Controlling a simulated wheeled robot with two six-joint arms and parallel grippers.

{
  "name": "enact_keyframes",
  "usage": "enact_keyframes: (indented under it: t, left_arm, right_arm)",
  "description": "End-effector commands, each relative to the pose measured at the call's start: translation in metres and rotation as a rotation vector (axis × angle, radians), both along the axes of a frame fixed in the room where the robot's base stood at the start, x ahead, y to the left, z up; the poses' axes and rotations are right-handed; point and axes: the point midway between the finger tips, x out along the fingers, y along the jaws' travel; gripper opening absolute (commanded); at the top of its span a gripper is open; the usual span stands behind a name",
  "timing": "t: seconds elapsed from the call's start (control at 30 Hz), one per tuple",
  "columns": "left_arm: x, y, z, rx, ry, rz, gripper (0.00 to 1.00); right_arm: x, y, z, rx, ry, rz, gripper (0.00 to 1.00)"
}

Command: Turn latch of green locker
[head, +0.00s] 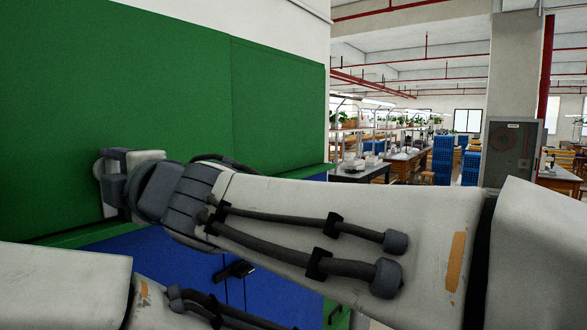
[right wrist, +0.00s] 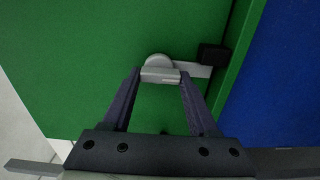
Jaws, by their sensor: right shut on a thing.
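The green locker (head: 110,90) fills the left of the head view, and its green surface also fills much of the right wrist view (right wrist: 90,60). A light grey latch (right wrist: 158,62) with a round hub sits on that surface, with a grey bar reaching right to a black block (right wrist: 213,55). My right gripper (right wrist: 160,76) has its two dark fingers on either side of the latch's grey handle piece and is shut on it. In the head view my right arm reaches left to the green face, and the wrist hides the latch. My left gripper is out of view.
A blue locker front (head: 180,262) with a black handle (head: 240,269) lies below the green one. A green ledge (head: 290,183) runs between them. Workbenches (head: 405,160) and blue crates (head: 443,158) stand far off at the right.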

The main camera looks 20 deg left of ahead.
Motion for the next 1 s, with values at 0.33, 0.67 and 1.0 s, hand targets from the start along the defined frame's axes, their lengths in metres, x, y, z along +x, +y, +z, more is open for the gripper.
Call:
enact_keyframes:
  t: [0.33,0.67,1.0]
  left_arm:
    - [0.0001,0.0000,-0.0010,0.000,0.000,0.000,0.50]
    - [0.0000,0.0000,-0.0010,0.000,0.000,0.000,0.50]
    - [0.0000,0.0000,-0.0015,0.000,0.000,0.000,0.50]
  right_arm:
    - [0.0005,0.0000,-0.0021,-0.012,-0.033,-0.001,0.00]
    - [0.0006,0.0000,-0.0021,-0.012,-0.033,-0.001,0.90]
    - [-0.0002,-0.0014,-0.0008,-0.009,-0.032,0.000,0.90]
